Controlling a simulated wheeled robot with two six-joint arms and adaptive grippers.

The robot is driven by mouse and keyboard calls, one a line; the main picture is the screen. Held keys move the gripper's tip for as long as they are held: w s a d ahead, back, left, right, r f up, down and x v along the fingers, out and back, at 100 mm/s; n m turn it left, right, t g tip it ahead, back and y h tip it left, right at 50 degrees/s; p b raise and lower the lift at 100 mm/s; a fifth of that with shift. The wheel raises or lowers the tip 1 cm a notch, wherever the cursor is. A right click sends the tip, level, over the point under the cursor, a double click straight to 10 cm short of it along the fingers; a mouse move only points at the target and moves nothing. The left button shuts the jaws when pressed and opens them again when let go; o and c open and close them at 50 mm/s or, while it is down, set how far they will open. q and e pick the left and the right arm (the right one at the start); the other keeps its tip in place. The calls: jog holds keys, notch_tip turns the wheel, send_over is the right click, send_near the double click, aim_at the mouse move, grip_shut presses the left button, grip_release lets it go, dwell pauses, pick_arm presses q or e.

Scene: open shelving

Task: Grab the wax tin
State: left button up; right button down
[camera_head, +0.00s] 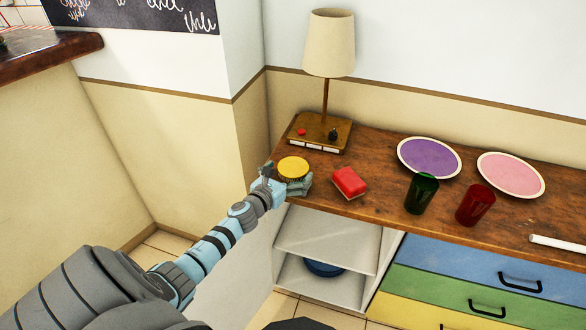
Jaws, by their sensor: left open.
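A round tin with a yellow top (293,167), which looks like the wax tin, is at the left end of the wooden shelf top. My left gripper (289,181) is at the tin, with a finger showing on each side of it. Its jaws are open. The gripper hides the lower part of the tin, and I cannot tell whether the fingers touch it. My right gripper is not in view.
A red block-like item (349,182) lies just right of the tin. A lamp (328,45) stands behind on a wooden base. Green (421,194) and red (475,205) cups, purple (429,157) and pink (511,174) plates are farther right. A wall is at left.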

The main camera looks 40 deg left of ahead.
pick_arm(q)
jog(key=shift+w, duration=0.1)
jog(key=c, duration=1.6)
